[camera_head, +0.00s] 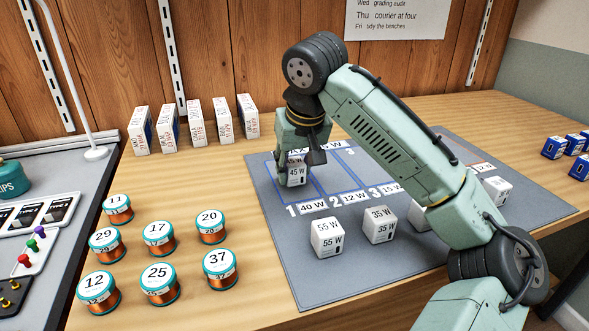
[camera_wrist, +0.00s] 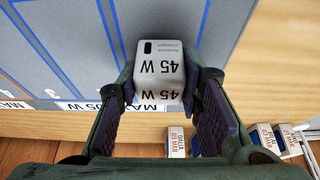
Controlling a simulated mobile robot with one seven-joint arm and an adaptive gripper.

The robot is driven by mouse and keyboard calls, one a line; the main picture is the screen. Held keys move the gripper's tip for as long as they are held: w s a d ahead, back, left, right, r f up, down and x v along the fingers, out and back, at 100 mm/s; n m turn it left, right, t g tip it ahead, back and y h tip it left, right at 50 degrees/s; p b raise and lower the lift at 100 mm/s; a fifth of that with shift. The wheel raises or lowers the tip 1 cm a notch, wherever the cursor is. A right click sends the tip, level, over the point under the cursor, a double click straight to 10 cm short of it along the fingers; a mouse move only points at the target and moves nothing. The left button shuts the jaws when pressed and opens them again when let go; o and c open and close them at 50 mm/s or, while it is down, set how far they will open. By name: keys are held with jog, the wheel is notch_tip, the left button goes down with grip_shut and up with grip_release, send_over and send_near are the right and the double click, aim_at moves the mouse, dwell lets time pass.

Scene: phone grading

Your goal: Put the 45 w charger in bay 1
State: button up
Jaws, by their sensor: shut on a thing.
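The 45 W charger (camera_head: 297,173) is a white block with black print. My gripper (camera_head: 294,181) is shut on it and holds it upright over the left end of the grey mat. In the wrist view the 45 W charger (camera_wrist: 160,62) sits between both fingers, its print upside down. Bay 1 (camera_head: 299,197) is the leftmost blue-outlined space; the charger appears over it in the head view. I cannot tell whether the charger touches the mat. My gripper hides part of the bay and of the labels behind.
The 55 W charger (camera_head: 327,238) and the 35 W charger (camera_head: 379,224) stand in front of the bays. Another charger (camera_head: 497,190) stands at the right; my arm partly hides one more. Wire spools (camera_head: 159,239) fill the left. White boxes (camera_head: 195,123) line the back.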

jog(key=shift+f, duration=0.25)
jog(key=shift+f, duration=0.1)
jog(key=shift+f, duration=0.15)
jog(key=o, duration=1.2)
jog(key=p+v, duration=0.1)
jog(key=v, duration=1.1)
jog(key=shift+r, duration=0.25)
